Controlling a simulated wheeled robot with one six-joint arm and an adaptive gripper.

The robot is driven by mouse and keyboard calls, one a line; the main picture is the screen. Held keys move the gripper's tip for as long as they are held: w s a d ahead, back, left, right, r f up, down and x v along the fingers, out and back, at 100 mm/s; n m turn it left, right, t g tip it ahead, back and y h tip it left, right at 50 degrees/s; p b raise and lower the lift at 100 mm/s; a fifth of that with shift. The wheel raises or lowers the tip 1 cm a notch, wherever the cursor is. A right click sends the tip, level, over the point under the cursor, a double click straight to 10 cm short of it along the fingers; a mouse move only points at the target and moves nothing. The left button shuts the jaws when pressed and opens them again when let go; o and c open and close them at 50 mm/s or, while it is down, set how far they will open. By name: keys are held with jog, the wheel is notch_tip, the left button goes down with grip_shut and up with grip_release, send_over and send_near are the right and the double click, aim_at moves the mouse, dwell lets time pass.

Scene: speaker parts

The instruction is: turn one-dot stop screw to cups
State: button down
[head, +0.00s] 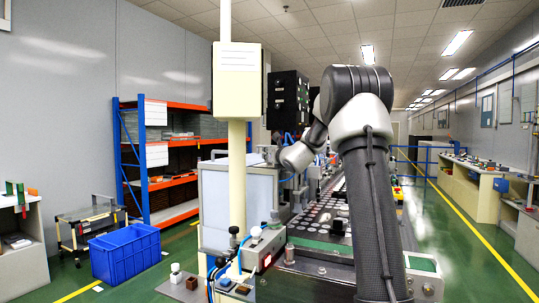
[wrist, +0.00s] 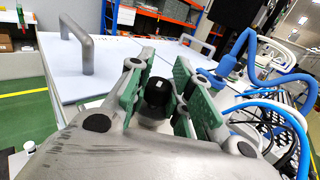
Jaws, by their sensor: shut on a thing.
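In the wrist view, my gripper (wrist: 163,78) has its green-padded fingers on either side of a small dark knob (wrist: 157,95) with one white mark on top, which I take as the one-dot stop screw. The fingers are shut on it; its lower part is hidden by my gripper. In the head view, my gripper (head: 268,155) is small and partly hidden near the white panelled housing. Rows of round pieces, likely the cups (head: 325,215), lie on the dark conveyor bed to the right of the housing.
A cream post (head: 237,190) stands in front of the housing (head: 222,200). Blue hoses (wrist: 270,80) run close on the right of my gripper, and a grey handle (wrist: 85,50) rises at left. A blue crate (head: 125,252) is on the floor at left; the right aisle is clear.

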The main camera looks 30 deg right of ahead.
jog(key=shift+m+h, duration=0.6)
jog(key=shift+h, duration=0.4)
jog(key=c, duration=1.3)
grip_release()
jog(key=shift+o, duration=0.2)
jog(key=shift+s, duration=0.1)
jog(key=v, duration=1.1)
jog(key=shift+s+r, duration=0.2)
jog(key=shift+s, duration=0.15)
